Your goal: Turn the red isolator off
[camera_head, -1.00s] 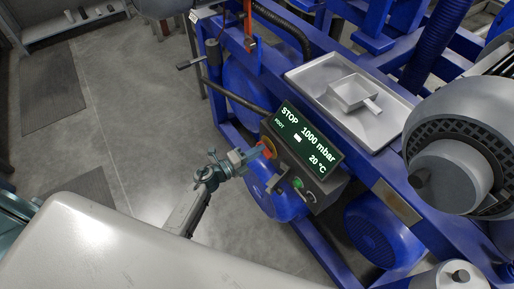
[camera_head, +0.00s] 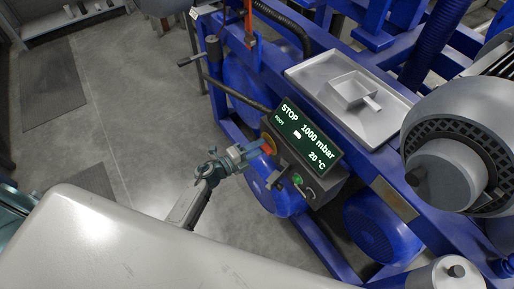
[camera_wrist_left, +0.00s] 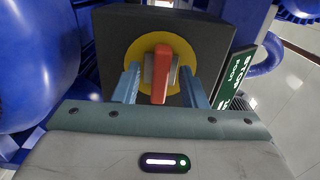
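The red isolator (camera_head: 268,147) has a red handle on a yellow disc, on the left side of the dark control box below the green-text screen. In the left wrist view the red handle (camera_wrist_left: 160,73) points straight up and down in the picture, in front of the yellow disc (camera_wrist_left: 134,50). My left gripper (camera_head: 252,150) is at the isolator. In the wrist view its two blue fingers (camera_wrist_left: 160,86) stand apart on either side of the handle, with a visible gap on each side. My right gripper is not in view.
The screen (camera_head: 308,133) reads STOP, 1000 mbar and 20 °C. A green-lit button (camera_head: 297,180) and a dark knob sit on the box's front.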

